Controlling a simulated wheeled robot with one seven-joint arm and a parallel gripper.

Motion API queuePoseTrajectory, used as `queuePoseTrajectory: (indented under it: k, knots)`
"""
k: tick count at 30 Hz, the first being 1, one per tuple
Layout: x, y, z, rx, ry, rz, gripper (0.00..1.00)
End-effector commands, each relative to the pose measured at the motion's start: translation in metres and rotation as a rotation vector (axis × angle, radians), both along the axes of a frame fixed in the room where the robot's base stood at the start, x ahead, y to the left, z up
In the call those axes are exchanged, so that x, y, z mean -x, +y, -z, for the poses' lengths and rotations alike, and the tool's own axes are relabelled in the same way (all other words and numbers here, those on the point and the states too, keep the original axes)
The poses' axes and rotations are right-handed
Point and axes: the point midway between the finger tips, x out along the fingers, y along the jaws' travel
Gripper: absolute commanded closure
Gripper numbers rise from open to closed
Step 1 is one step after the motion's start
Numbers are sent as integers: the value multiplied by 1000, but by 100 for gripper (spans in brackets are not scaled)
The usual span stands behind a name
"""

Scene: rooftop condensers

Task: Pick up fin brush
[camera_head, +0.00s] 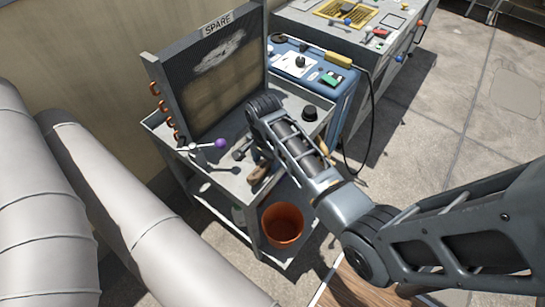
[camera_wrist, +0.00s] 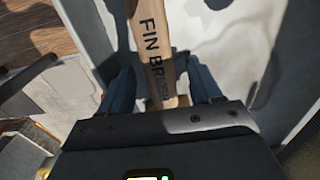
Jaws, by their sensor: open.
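The fin brush (camera_wrist: 153,35) has a wooden handle with dark "FIN BRUSH" lettering, partly hidden by my gripper's body. In the wrist view the handle runs up and down between the two blue fingers of my gripper (camera_wrist: 158,85). The fingers stand apart, one on each side of the handle, with a gap at each side. In the head view a brown end of the brush (camera_head: 258,174) shows on the grey cart's top tray beside my arm. My arm hides most of the brush and my gripper there.
The cart (camera_head: 210,172) carries an upright coil panel marked SPARE (camera_head: 212,70), a purple-knobbed lever (camera_head: 221,143) and a black knob (camera_head: 310,113). An orange bucket (camera_head: 283,224) stands on its lower shelf. Large pipes (camera_head: 130,210) lie left; a blue machine (camera_head: 310,75) stands behind.

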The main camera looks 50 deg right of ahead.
Motion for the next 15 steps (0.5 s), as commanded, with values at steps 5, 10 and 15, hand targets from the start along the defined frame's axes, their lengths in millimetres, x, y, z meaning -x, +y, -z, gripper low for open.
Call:
queuePoseTrajectory:
  k: [5,10,15]
  knots:
    - [0,0,6,1,-1,0,36]
    - [0,0,6,0,-1,0,39]
    - [0,0,6,0,-1,0,55]
